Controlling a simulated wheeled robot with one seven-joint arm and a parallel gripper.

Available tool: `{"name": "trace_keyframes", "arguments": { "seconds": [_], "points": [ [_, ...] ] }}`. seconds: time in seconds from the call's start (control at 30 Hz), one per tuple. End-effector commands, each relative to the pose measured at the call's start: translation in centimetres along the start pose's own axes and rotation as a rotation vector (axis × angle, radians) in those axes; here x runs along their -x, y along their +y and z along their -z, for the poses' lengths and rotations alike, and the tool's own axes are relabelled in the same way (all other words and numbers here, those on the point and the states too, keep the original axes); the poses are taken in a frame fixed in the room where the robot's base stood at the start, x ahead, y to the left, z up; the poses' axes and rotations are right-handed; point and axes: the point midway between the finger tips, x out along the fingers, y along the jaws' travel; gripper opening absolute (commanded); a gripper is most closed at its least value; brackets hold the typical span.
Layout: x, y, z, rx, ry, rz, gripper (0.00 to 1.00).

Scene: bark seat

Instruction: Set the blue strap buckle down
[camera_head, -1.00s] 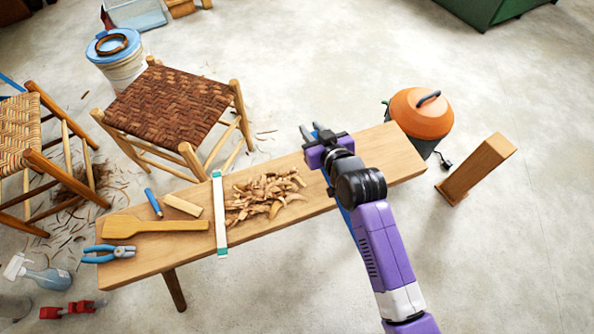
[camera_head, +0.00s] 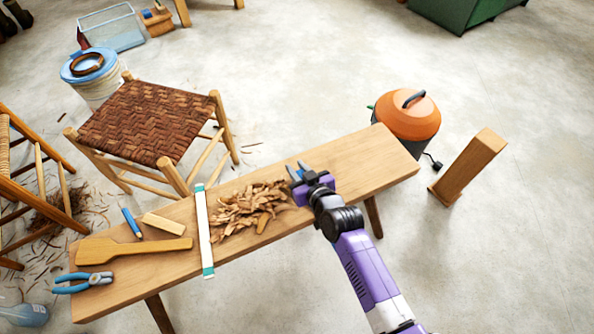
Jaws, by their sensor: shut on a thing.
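My gripper (camera_head: 298,169) is over the middle of the wooden bench (camera_head: 350,165), just right of the wood shavings. Its grey fingers point up and away in the head view. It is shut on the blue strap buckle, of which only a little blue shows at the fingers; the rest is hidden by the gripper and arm. I cannot tell whether the buckle touches the bench top.
Wood shavings (camera_head: 245,208), a white strip with green ends (camera_head: 204,230), a wooden paddle (camera_head: 130,249), a blue marker (camera_head: 131,222), a wood block (camera_head: 163,224) and blue pliers (camera_head: 83,283) lie on the bench's left. Its right end is bare. An orange-lidded vacuum (camera_head: 408,115) stands behind.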

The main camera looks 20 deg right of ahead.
Motion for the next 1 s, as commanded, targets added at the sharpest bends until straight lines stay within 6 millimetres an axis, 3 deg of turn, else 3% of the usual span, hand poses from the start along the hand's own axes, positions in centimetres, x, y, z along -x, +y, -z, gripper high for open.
{"name": "trace_keyframes", "arguments": {
  "seconds": [0.37, 0.4, 0.5, 0.87, 1.0],
  "points": [
    [-0.2, 0.0, -0.3, 0.0, 0.003, 0.0, 0.0],
    [-0.1, 0.0, -0.2, 0.0, 0.002, 0.0, 0.31],
    [-0.1, 0.0, -0.2, 0.0, 0.002, 0.0, 0.45],
    [0.0, 0.0, 0.1, 0.0, 0.002, 0.0, 0.45],
    [1.7, 0.0, 0.1, -0.001, 0.0, -0.001, 0.45]
  ]
}}
